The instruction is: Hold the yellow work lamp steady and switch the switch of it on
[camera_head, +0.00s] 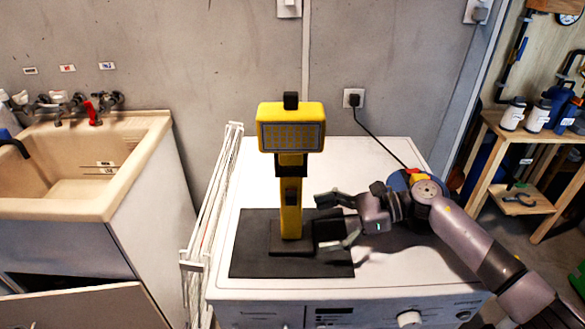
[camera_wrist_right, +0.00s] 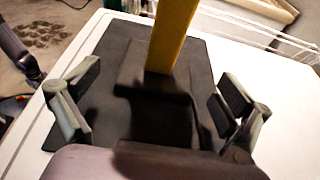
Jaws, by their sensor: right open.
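The yellow work lamp (camera_head: 291,215) stands upright on a black mat (camera_head: 250,262) on top of the white washing machine. Its rectangular lamp head faces me, and its panel looks dull, without a glow. A small dark part sits on the front of the post; I cannot tell if it is the switch. My right gripper (camera_head: 332,222) is open and empty, just right of the post and low over the mat. In the right wrist view, the post (camera_wrist_right: 172,38) and dark base lie ahead between the spread fingers (camera_wrist_right: 160,88), not gripped. My left gripper is out of view.
A white folded drying rack (camera_head: 212,200) stands at the machine's left edge, with a beige sink (camera_head: 75,190) beyond it. A black cord runs from a wall socket (camera_head: 354,98) down behind my right arm. Wooden shelves (camera_head: 530,135) stand at right.

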